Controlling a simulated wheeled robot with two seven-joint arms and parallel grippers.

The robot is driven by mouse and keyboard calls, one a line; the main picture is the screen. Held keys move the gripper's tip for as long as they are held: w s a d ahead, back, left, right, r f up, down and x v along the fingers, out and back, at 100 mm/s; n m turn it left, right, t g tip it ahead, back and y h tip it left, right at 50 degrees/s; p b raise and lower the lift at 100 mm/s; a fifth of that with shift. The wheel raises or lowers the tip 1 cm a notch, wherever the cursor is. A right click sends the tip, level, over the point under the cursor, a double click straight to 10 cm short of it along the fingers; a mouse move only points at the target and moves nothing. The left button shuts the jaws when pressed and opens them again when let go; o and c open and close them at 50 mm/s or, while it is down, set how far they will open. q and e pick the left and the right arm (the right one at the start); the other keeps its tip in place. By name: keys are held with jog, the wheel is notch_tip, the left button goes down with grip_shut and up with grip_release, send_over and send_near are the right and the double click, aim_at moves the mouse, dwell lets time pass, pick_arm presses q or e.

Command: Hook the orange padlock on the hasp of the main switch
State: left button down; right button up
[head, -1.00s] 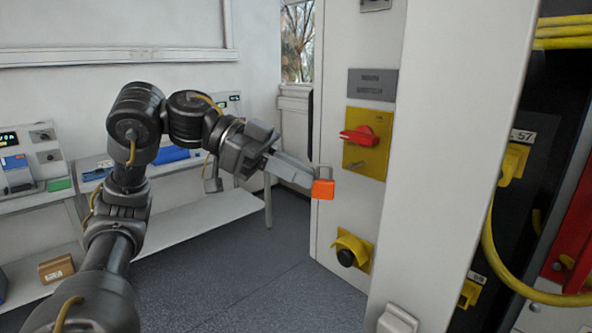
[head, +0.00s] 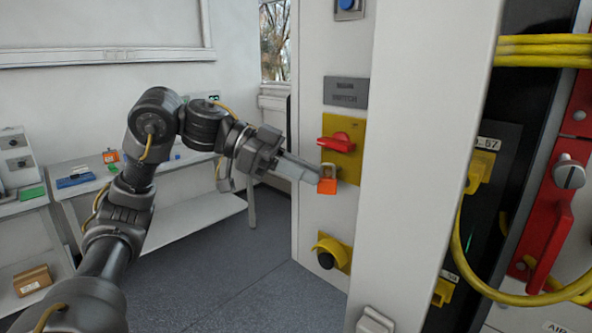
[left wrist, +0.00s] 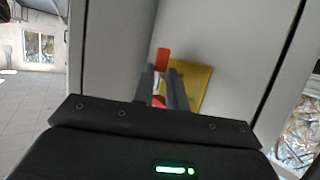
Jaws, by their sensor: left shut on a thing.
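The orange padlock (head: 327,186) is at the tips of my left gripper (head: 312,178), which is shut on it. Its grey shackle points up, in front of the lower part of the yellow switch plate. The main switch is a red handle (head: 337,143) on a yellow plate (head: 352,165) on the white cabinet front. The hasp is hard to make out behind the padlock, and I cannot tell whether the shackle touches it. In the left wrist view the padlock (left wrist: 162,60) shows orange between the fingers, with the yellow plate (left wrist: 200,85) behind. My right gripper is not in view.
A yellow-collared black knob (head: 327,257) sits below the switch and a grey label (head: 346,92) above. A white cabinet post (head: 420,150) stands to the right, with yellow cables (head: 545,48) beyond. A bench (head: 180,208) stands at the left; the floor between is clear.

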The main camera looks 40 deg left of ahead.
pick_arm(q)
jog(key=shift+w+r+p, duration=0.15)
jog(key=shift+w+p, duration=0.25)
jog(key=shift+w, duration=0.5)
jog(key=shift+w+d+f, duration=0.15)
jog(key=shift+w+f, duration=0.45)
jog(key=shift+f, duration=0.1)
jog(key=c, duration=1.3)
grip_release()
jog(key=shift+s, duration=0.15)
jog(key=shift+c, duration=0.2)
jog(key=shift+d+r, duration=0.1)
jog(key=shift+r, duration=0.05)
